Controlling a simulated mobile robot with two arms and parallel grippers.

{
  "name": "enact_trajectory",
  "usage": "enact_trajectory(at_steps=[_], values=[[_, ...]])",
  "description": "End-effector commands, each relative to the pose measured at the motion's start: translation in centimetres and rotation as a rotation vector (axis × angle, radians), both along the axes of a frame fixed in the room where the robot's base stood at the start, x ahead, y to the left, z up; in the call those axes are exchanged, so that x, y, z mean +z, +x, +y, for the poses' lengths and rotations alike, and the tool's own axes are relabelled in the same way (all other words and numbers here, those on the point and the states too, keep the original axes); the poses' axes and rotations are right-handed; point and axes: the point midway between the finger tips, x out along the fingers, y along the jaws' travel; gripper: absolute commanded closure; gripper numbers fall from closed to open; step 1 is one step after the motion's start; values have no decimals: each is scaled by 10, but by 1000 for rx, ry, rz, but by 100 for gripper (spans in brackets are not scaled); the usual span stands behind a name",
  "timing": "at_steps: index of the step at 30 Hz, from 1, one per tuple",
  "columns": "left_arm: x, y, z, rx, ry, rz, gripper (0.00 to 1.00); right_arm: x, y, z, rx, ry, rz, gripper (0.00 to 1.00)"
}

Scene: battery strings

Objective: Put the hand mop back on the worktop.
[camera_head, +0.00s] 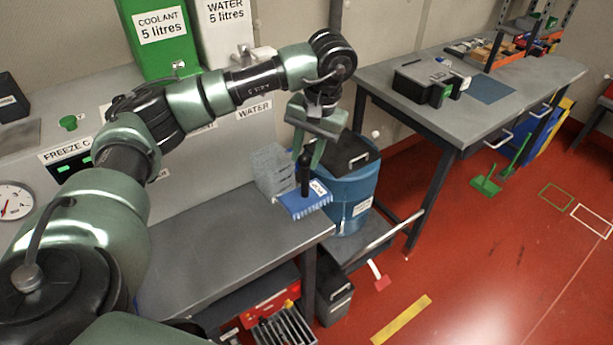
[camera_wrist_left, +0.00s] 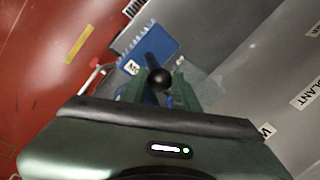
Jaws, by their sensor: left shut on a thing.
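The hand mop (camera_head: 308,200) has a flat blue head with a fringe and a black upright handle. My left gripper (camera_head: 308,165) is shut on the handle, with the head hanging below the fingers. In the head view the mop shows over the far right corner of the grey worktop (camera_head: 225,235); I cannot tell whether it touches the surface. In the left wrist view the blue mop head (camera_wrist_left: 150,48) shows beyond the fingers (camera_wrist_left: 160,88), with the round black handle end between them. The worktop (camera_wrist_left: 225,30) lies to its right there. My right gripper is not in view.
A grey block (camera_head: 272,170) stands at the worktop's back right. A blue barrel (camera_head: 350,185) with a dark lid stands just beyond the right edge. A second bench (camera_head: 470,100) carries a dark box (camera_head: 428,82). The middle of the near worktop is clear.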

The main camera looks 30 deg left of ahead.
Motion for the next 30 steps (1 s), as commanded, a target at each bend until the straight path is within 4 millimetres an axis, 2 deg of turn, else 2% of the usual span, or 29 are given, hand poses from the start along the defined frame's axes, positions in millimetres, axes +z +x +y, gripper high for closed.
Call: enact_trajectory(at_steps=[1, 6, 16, 29, 30], values=[[-6, -1, 0, 0, 1, 2, 100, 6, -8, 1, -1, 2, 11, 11], [-25, 0, 0, 1, 1, -1, 100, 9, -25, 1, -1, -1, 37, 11], [-66, 0, 0, 0, 0, 0, 100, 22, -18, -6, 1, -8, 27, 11], [-76, 0, 0, 0, 0, -2, 100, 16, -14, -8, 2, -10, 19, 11], [-74, 0, 0, 0, 0, -2, 59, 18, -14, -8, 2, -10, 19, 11]])
